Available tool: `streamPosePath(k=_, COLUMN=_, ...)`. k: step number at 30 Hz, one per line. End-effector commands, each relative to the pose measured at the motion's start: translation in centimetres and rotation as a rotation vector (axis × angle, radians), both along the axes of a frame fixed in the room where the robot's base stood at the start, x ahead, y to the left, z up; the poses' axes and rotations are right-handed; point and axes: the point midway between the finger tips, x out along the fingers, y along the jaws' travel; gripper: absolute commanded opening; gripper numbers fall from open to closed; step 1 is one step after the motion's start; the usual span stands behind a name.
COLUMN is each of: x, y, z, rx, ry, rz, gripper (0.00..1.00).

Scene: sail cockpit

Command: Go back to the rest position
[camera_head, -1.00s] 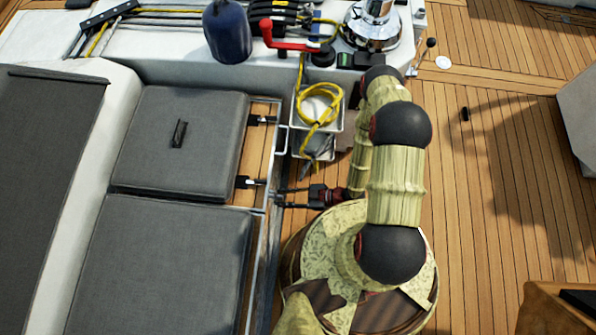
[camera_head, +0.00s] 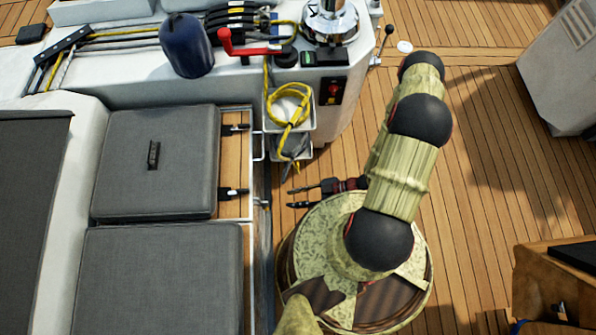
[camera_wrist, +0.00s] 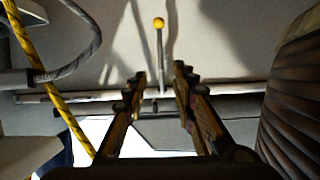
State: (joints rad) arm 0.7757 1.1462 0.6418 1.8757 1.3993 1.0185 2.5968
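My gripper (camera_head: 290,198) is at the left of my arm in the head view, just right of the metal rail beside the cushioned bench. Its two dark fingers point left and stand apart, with nothing between them. In the wrist view the fingers (camera_wrist: 160,100) are also spread and empty. Beyond them is a pale wall with a thin upright rod topped by a yellow ball (camera_wrist: 159,24).
Grey cushions (camera_head: 160,160) lie on the bench at left. A holder with a coiled yellow rope (camera_head: 290,104) hangs above my gripper. A red winch handle (camera_head: 240,48) and blue fender (camera_head: 186,45) are at the top. The wooden deck (camera_head: 470,190) at right is largely clear.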

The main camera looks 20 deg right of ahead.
Motion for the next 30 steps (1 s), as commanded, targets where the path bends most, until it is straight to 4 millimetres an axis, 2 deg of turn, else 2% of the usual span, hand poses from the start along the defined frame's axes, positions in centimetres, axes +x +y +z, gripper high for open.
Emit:
streamPosePath(k=6, x=-0.4, y=-0.9, z=0.3, rx=-0.002, ry=0.002, rz=0.0, gripper=0.27)
streamPosePath(k=25, x=-0.3, y=-1.0, z=0.5, rx=-0.004, ry=-0.006, rz=0.005, gripper=0.27)
streamPosePath(k=28, x=0.4, y=-1.6, z=1.3, rx=-0.032, ry=-0.065, rz=0.049, gripper=0.27)
streamPosePath(k=30, x=1.2, y=-2.3, z=2.5, rx=-0.072, ry=-0.153, rz=0.117, gripper=0.27)
